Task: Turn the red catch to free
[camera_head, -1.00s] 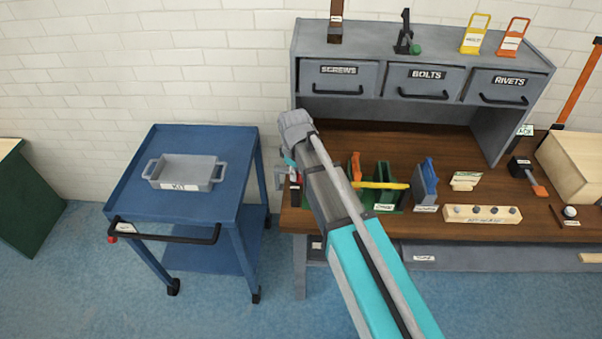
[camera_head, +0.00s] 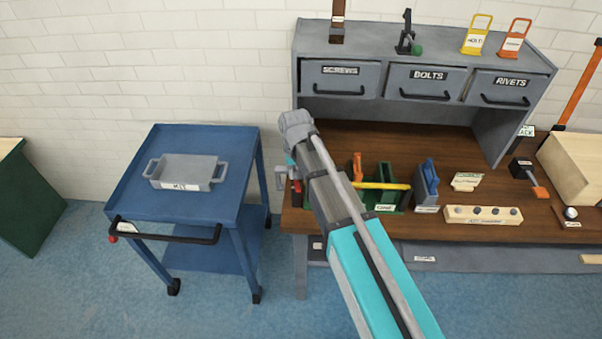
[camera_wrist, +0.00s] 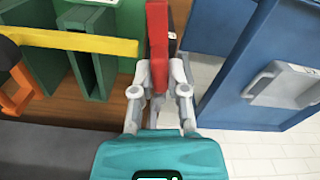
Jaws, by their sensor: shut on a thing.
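The red catch (camera_wrist: 158,45) shows in the wrist view as an upright red bar at the top middle. My gripper (camera_wrist: 159,82) is shut on it, with one pale finger on each side of the bar. In the head view a small piece of red (camera_head: 297,187) shows at the left end of the workbench, beside my arm. My arm hides most of the gripper and catch there. The catch's base and any markings for its positions cannot be read.
A wooden-topped workbench (camera_head: 400,140) carries a green caddy with a yellow handle (camera_head: 380,186) close to my arm's right. A blue cart (camera_head: 212,140) with a grey kit tray (camera_head: 185,170) stands left of the bench. A narrow floor gap lies between them.

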